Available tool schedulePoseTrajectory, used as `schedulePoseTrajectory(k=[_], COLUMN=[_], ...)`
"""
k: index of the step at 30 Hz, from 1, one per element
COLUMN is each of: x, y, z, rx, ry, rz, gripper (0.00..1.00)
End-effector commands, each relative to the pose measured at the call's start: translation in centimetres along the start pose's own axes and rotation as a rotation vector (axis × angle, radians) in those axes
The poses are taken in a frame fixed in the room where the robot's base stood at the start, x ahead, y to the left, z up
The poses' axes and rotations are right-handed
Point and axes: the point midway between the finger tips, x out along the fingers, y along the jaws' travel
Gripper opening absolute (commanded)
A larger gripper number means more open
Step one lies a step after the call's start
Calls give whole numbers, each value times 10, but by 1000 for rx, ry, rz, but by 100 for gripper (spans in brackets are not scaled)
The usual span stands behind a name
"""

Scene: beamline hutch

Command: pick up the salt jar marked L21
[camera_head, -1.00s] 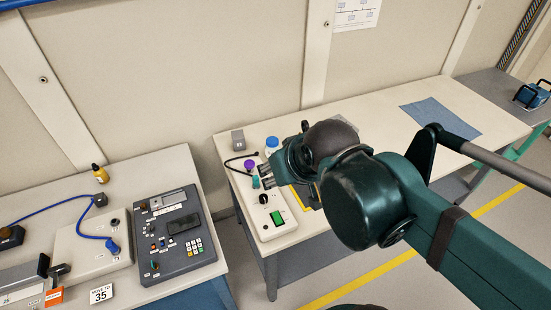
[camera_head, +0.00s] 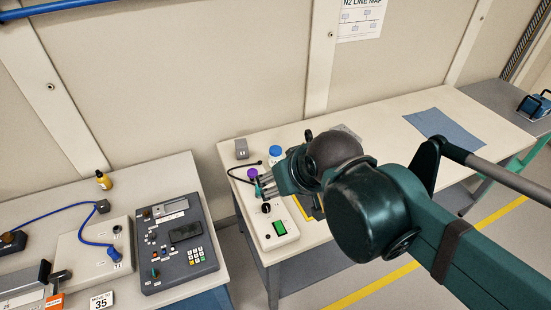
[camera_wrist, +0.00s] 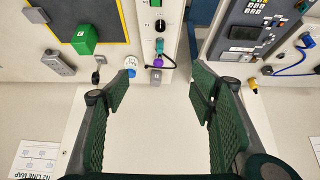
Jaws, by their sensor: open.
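A small white jar with a blue lid (camera_head: 275,153) stands on the right-hand bench, behind my gripper. It also shows in the wrist view (camera_wrist: 130,67), near the left fingertip, and its marking is too small to read. My gripper (camera_head: 264,187) is over the left part of that bench, with its fingers toward the left. In the wrist view my gripper (camera_wrist: 160,86) is open, with nothing held between the fingers.
A purple-topped item (camera_wrist: 157,61) and a black cable lie near the jar. A control box with a green button (camera_head: 279,228) is in front. A green block (camera_wrist: 84,38) and a grey block (camera_wrist: 58,63) are beyond the left finger. A left bench holds a keypad unit (camera_head: 175,240).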

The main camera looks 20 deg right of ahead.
Motion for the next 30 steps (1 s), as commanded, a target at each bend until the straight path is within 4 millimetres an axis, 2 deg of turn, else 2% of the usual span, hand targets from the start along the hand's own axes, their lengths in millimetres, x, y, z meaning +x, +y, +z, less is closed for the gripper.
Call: schedulePoseTrajectory(k=[8,14,30], x=[1,5,41], y=[0,3,21], z=[-2,-13,-68], rx=[6,36,211], ry=[-3,-16,-90], rz=[2,11,78], gripper=[55,55,55])
